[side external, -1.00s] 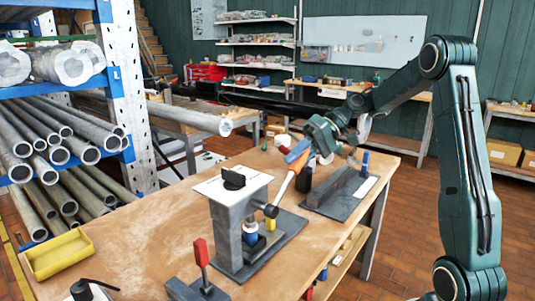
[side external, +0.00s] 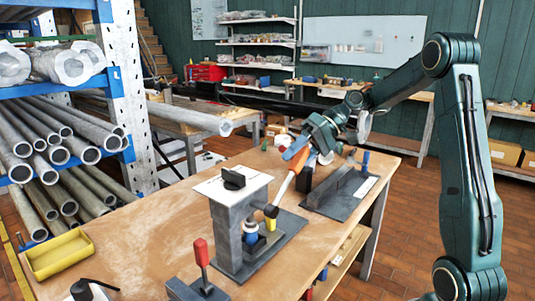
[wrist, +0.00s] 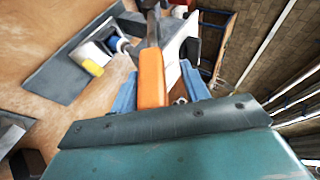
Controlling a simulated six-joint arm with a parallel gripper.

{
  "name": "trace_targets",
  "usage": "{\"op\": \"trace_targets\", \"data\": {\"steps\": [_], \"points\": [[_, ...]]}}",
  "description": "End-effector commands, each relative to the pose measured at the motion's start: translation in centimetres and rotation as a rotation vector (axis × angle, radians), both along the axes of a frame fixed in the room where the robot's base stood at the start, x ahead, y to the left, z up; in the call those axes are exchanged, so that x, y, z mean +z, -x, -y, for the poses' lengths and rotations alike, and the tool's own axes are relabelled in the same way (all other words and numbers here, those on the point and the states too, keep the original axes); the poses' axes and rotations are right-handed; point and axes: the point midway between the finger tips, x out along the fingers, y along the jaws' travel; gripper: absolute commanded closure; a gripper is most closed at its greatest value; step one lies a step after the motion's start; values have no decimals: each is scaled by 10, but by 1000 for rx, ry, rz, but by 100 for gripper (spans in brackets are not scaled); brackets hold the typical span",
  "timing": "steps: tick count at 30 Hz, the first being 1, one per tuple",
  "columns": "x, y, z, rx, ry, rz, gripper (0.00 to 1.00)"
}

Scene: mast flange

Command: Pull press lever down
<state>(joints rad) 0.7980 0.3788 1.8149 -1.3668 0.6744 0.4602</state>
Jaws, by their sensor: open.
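The press (side external: 228,235) is a grey column on a dark base plate, with a white top plate and a black knob on top. Its lever (side external: 285,188) has an orange handle that slants up and right from the pivot towards my gripper (side external: 298,152). In the wrist view the orange handle (wrist: 151,80) lies between the two blue fingers of my gripper (wrist: 158,74). The fingers are open, with a gap visible on the handle's right side. Contact on the left side is hard to tell. A blue-and-white cylinder and a yellow part sit under the press.
A dark fixture plate with an upright bar (side external: 342,190) stands on the table right of the press. A red-handled clamp (side external: 202,262) is in front, and a yellow tray (side external: 60,255) lies at the left corner. The table's left middle is clear. A pipe rack (side external: 125,100) stands left.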

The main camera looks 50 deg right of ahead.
Motion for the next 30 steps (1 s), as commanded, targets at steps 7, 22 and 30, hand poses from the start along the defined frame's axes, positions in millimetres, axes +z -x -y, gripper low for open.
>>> {"op": "trace_targets", "data": {"steps": [7,22,30], "points": [[10,0,-10,2,88,3,54],[32,0,-38,5,326,4,54],[39,0,-52,5,437,4,54]]}}
